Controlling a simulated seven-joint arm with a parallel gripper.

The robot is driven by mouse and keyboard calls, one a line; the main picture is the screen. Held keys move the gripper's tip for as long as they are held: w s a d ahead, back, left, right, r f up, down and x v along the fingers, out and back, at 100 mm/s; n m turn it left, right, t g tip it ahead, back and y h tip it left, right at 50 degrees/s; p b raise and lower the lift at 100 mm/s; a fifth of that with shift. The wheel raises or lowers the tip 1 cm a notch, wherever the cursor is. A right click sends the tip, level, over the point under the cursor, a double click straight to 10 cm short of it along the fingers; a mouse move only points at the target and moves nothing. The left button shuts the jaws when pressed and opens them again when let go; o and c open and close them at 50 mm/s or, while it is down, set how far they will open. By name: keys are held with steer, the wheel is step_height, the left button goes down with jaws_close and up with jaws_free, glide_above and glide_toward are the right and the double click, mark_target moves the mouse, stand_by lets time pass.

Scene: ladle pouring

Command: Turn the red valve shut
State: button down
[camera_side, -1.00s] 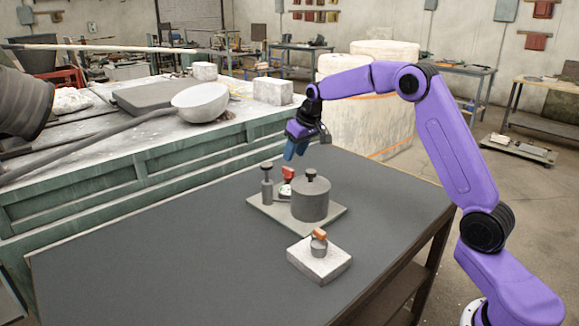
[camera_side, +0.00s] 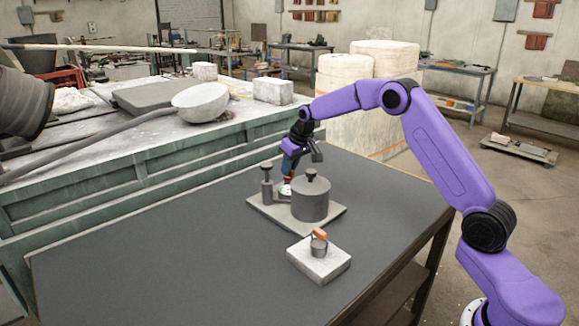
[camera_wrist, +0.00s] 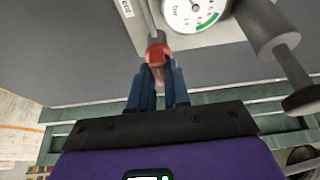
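The red valve (camera_wrist: 157,52) shows in the wrist view just beyond my fingertips, with part of its handle between the two blue fingers. In the side view only a little red shows under my gripper (camera_side: 289,172), beside the grey cylinder. My gripper (camera_wrist: 160,70) points down at the valve with a narrow gap between its fingers. Whether the fingers press on the handle cannot be told. A round gauge (camera_wrist: 196,12) with a green band sits right beside the valve. It also shows in the side view (camera_side: 285,189).
The grey base plate (camera_side: 272,222) carries a large capped cylinder (camera_side: 311,200) right of my gripper and a thin capped post (camera_side: 267,186) to its left. A pale block (camera_side: 325,267) with a small orange-handled fitting stands in front. The table's left part is clear.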

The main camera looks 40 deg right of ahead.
steer(key=shift+m, duration=0.4)
steer(key=m, duration=0.1)
steer(key=m+h, duration=0.1)
steer(key=m, duration=0.1)
steer(key=shift+a+h, duration=0.2)
steer(key=shift+h, duration=0.1)
steer(key=m+h, duration=0.1)
steer(key=m, duration=0.1)
steer(key=m+g, duration=0.1)
steer(key=m, duration=0.2)
steer(key=shift+w+a+h, duration=0.1)
steer(key=shift+h, duration=0.3)
steer(key=m+g, duration=0.1)
steer(key=m, duration=0.1)
steer(key=m+h, duration=0.1)
steer(key=m, duration=0.2)
steer(key=shift+w+g, duration=0.1)
steer(key=shift+g, duration=0.3)
steer(key=m+g, duration=0.1)
steer(key=m, duration=0.3)
steer(key=shift+w+g, duration=0.1)
steer(key=shift+g, duration=0.2)
steer(key=c, duration=1.1)
jaws_free()
steer(key=shift+r, duration=0.1)
steer(key=shift+v, duration=3.7)
